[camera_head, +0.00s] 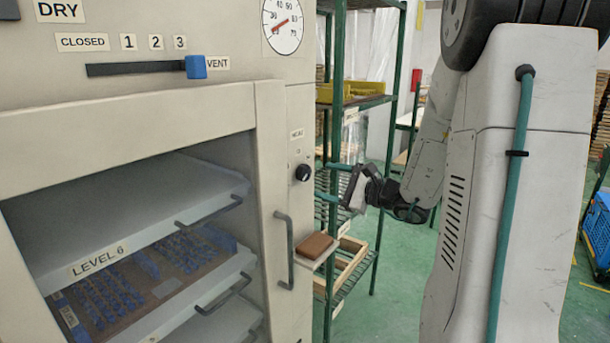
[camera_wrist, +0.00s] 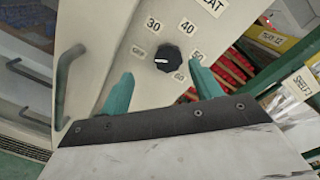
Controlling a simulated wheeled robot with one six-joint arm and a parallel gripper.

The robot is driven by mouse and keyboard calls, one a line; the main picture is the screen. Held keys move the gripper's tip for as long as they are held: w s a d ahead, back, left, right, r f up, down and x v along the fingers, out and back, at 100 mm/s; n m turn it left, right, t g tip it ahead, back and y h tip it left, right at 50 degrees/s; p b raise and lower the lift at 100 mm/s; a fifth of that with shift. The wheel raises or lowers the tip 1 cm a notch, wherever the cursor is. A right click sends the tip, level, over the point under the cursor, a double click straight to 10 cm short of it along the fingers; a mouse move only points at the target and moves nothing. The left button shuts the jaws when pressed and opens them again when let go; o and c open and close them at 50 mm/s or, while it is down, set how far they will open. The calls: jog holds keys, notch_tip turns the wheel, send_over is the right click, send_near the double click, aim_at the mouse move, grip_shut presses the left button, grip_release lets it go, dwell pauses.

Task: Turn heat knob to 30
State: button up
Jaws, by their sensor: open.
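The black round heat knob (camera_head: 303,172) is on the cabinet's front panel, below a small HEAT label. In the wrist view the knob (camera_wrist: 168,58) has a white mark on its left side, toward the OFF label (camera_wrist: 138,52). The 30 label (camera_wrist: 153,23) is at its upper left, and 40, 50 and 60 follow around to the right and below. My gripper (camera_head: 323,181) is open and empty, just right of the knob in the head view. Its teal fingers (camera_wrist: 161,70) point at the panel, apart on either side of the knob, without visible contact.
The cabinet door (camera_head: 268,180) has a vertical handle (camera_head: 284,250). A brown block (camera_head: 315,246) sits on a small ledge below the knob. A green shelf rack (camera_head: 336,90) stands close behind my gripper. The vent slider (camera_head: 196,67) and a dial gauge (camera_head: 283,23) are higher up.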

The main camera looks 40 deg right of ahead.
aim_at(307, 174)
jog(key=shift+m, duration=0.3)
jog(key=x, duration=0.2)
jog(key=d+x, duration=0.1)
jog(key=x, duration=0.4)
jog(key=shift+w+d, duration=0.15)
jog(key=shift+w, duration=0.3)
jog(key=c, duration=1)
